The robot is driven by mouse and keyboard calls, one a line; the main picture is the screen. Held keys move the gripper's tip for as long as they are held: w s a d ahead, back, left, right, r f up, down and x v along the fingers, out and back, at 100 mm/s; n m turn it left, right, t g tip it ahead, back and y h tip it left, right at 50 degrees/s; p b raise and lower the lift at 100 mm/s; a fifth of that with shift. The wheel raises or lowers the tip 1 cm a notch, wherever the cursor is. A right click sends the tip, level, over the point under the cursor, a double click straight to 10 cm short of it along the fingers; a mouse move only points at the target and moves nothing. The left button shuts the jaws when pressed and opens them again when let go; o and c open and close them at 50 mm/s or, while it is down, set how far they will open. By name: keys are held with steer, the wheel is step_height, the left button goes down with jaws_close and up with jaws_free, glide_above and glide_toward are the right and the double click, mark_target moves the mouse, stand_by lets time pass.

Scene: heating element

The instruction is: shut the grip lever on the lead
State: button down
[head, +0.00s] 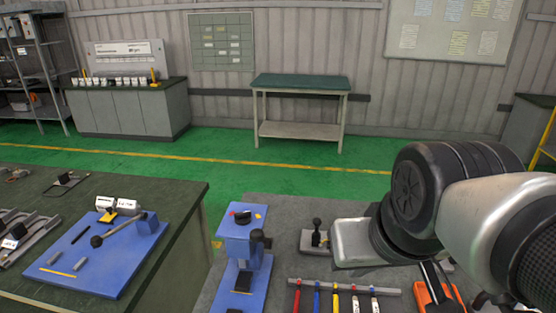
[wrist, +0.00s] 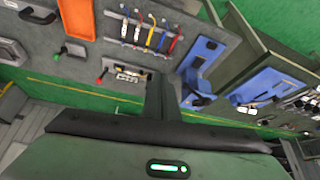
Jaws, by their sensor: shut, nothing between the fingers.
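Several coloured leads (head: 336,299) hang in a row from a grey rail at the front of the grey bench. They also show in the wrist view (wrist: 152,38). A small fitting with an upright black handle (head: 317,231) stands behind the rail. I cannot make out which part is the grip lever or how it is set. My gripper (wrist: 162,82) shows in the wrist view with its fingers together and nothing between them. It reaches over the bench, near the fitting in that view. In the head view my own arm hides the fingertips.
A blue stand (head: 243,240) with a black knob stands left of the leads. An orange meter (head: 438,296) lies to their right, partly behind my arm. A blue board (head: 98,250) with a lever lies on the left table. Green floor lies open behind the benches.

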steer(key=w+m+g, duration=0.1)
steer(key=w, duration=0.9)
steer(key=w+a+f+m+g+h+b, duration=0.1)
steer(key=w+f, duration=0.5)
steer(key=w, duration=0.4)
steer(key=w+f+h+b, duration=0.1)
steer(key=w+f+h, duration=0.1)
steer(key=w+f, duration=0.6)
steer(key=h, duration=0.2)
glide_toward(317, 226)
steer(key=a+r, duration=0.3)
steer(key=a, duration=0.1)
steer(key=shift+r+n+t, duration=0.1)
steer(key=shift+n+t, duration=0.3)
steer(key=x, duration=1)
steer(key=shift+p, duration=0.3)
steer(key=shift+d+r, duration=0.1)
steer(key=shift+d, duration=0.05)
